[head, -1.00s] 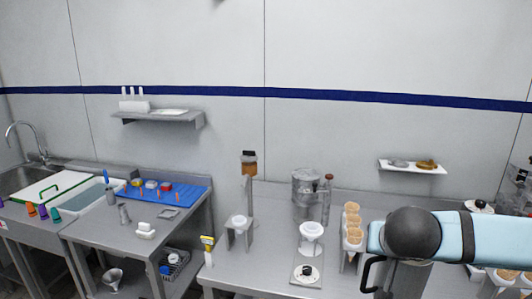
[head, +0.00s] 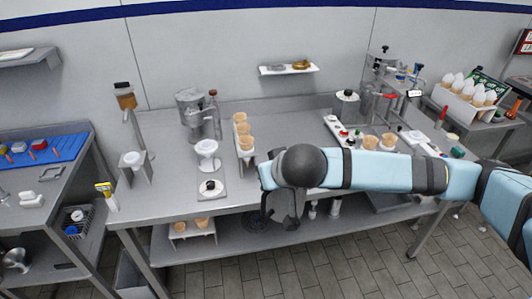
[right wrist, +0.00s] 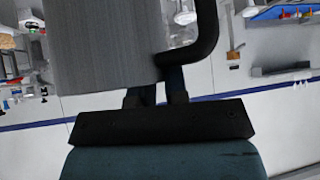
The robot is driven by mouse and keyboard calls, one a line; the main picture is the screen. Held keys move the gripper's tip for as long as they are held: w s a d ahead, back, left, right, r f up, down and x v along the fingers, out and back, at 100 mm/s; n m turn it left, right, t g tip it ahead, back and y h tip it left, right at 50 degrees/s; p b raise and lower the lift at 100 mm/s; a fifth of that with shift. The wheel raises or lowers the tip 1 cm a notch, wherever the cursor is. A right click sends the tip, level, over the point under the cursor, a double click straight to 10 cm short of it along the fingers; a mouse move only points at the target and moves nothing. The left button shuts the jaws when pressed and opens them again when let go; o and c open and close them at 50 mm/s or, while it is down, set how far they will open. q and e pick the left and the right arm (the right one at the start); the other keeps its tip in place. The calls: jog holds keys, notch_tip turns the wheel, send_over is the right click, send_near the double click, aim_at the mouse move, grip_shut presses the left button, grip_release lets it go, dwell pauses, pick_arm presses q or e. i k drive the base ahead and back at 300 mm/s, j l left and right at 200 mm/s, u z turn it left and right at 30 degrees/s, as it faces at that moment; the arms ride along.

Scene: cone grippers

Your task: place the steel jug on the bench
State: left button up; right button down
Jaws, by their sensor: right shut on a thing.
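The steel jug (head: 284,206) is a grey vessel with a black handle. In the head view it hangs below the dark round end of my right arm, which hides much of it, in front of the bench (head: 165,195). In the right wrist view the jug (right wrist: 100,45) fills the upper left, with its black handle curving down at its right. My right gripper (right wrist: 157,96) is shut on the handle. Its fingers are hidden behind my wrist in the head view. My left gripper is not in view.
The bench carries a white funnel on a stand (head: 207,150), a rack of cones (head: 243,135), a steel machine (head: 192,110) and a small scale (head: 210,188). Bare steel shows at its front left. A lower shelf holds more cones (head: 202,223).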

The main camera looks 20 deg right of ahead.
aim_at(412, 117)
jog(key=i+l, duration=0.1)
jog(key=l, duration=1.25)
jog(key=i+l+u, duration=0.1)
jog(key=l, duration=2.65)
jog(key=i, duration=0.55)
